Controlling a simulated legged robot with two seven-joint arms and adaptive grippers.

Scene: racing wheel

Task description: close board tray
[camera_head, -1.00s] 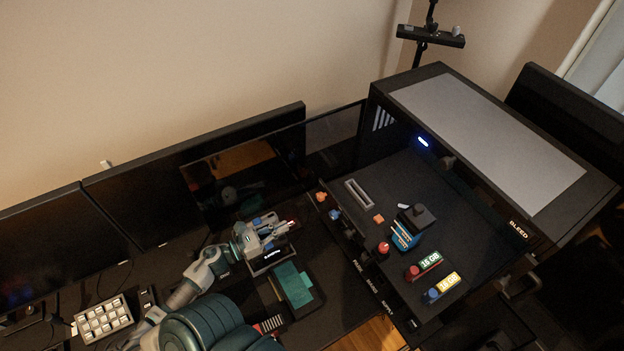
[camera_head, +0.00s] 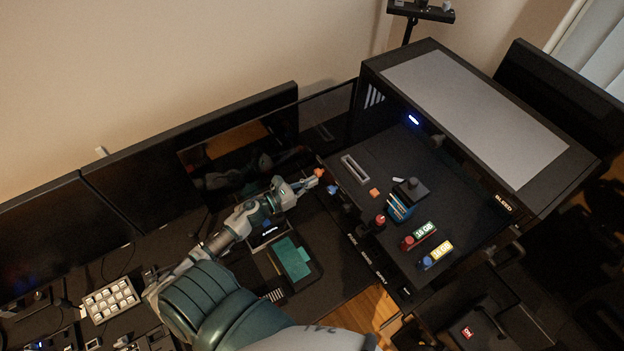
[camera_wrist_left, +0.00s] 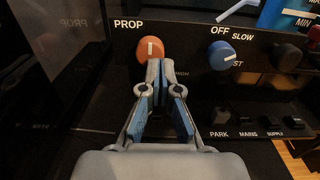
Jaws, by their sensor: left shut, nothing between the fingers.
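The board tray (camera_head: 360,215) is a black panel pulled out from the dark case (camera_head: 470,110), carrying small coloured parts. Its front edge has knobs and labelled switches. My left gripper (camera_head: 312,182) is shut and empty, with its tips at the tray's front left corner beside the orange knob (camera_head: 320,172). In the left wrist view, the closed fingertips (camera_wrist_left: 153,65) are just below or against the orange PROP knob (camera_wrist_left: 150,50); I cannot tell if they touch. A blue knob (camera_wrist_left: 221,55) is to the right. My right gripper is not in view.
On the tray are a blue block (camera_head: 400,207), a red knob part (camera_head: 380,220) and two 16 GB modules, one green (camera_head: 424,232) and one yellow (camera_head: 441,249). A teal box (camera_head: 291,258) lies on the desk below my arm. Monitors (camera_head: 240,130) stand behind.

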